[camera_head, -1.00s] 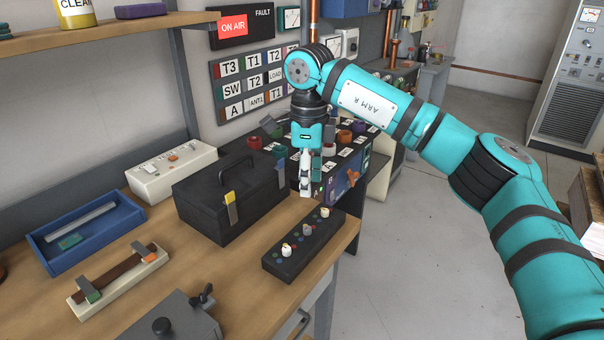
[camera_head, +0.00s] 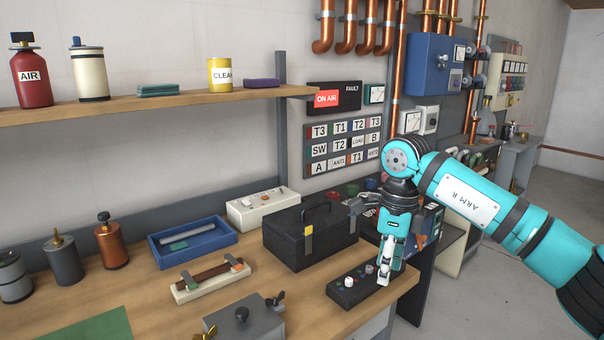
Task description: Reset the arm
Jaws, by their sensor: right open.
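My right arm (camera_head: 470,197), teal and labelled ARM R, comes in from the right. Its gripper (camera_head: 384,280) points down over the right end of a black control box (camera_head: 345,296) on the bench. The jaws are open, with nothing seen between them. I cannot tell whether the fingertips touch the box. My left gripper is not in view.
The wooden bench (camera_head: 165,300) holds a black toolbox (camera_head: 290,245) close behind the control box, a blue tray (camera_head: 160,257), a cream fuse holder (camera_head: 185,292) and a grey box (camera_head: 240,323). A shelf (camera_head: 150,108) runs above. Open floor (camera_head: 480,300) lies right of the bench.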

